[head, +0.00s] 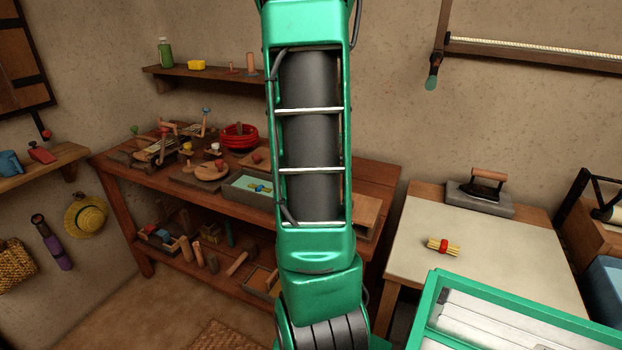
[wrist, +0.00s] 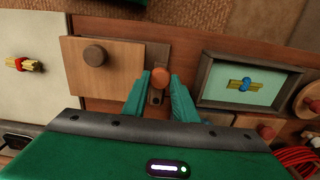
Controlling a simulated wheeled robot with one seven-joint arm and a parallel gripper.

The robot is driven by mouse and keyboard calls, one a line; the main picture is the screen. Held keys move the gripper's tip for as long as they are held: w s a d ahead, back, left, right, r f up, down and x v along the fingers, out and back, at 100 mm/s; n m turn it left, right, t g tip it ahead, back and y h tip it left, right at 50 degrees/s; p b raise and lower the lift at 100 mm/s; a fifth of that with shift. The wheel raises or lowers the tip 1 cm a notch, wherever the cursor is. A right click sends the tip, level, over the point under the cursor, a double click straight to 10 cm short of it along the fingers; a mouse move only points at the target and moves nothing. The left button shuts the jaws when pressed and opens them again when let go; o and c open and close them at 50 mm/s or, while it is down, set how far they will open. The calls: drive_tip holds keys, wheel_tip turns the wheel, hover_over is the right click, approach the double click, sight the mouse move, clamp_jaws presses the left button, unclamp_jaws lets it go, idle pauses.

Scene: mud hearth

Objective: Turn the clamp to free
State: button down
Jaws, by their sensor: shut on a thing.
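In the wrist view, my gripper (wrist: 160,88) reaches over the workbench with a green finger on each side of a small upright piece with a round orange-brown knob (wrist: 160,78). I take this piece to be the clamp; it stands on a narrow dark plate with a small hole. The gripper is shut on it, though the contact itself is partly hidden below the fingers. Which way the clamp is turned cannot be told. In the head view my arm hides both the gripper and the clamp.
A wooden board with a brown knob (wrist: 95,55) lies just left of the clamp. A grey-rimmed tray (wrist: 205,80) holding a blue-tied bundle (wrist: 243,85) is close on the right. Red coils (head: 239,137) sit farther along the bench. A pale table (head: 480,245) bears a red-tied bundle (head: 444,246) and an iron (head: 483,187).

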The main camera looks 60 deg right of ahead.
drive_tip(key=shift+w+a+r, duration=0.1)
drive_tip(key=shift+w, duration=0.2)
drive_tip(key=c, duration=1.4)
unclamp_jaws()
drive_tip(key=shift+s, duration=0.1)
wheel_tip(320, 180, up, 11)
drive_tip(key=shift+a+f, duration=0.1)
drive_tip(key=shift+f, duration=0.1)
drive_tip(key=a+f+n, duration=0.2)
drive_tip(key=a+n, duration=0.3)
drive_tip(key=a, duration=1.1)
drive_tip(key=s+a+f+n, duration=0.2)
drive_tip(key=s+a, duration=0.2)
drive_tip(key=a, duration=0.2)
drive_tip(key=s+a+f+n, duration=0.3)
drive_tip(key=a, duration=0.3)
drive_tip(key=shift+s+f+n, duration=0.25)
drive_tip(key=shift+s+n, duration=0.05)
drive_tip(key=shift+s, duration=0.1)
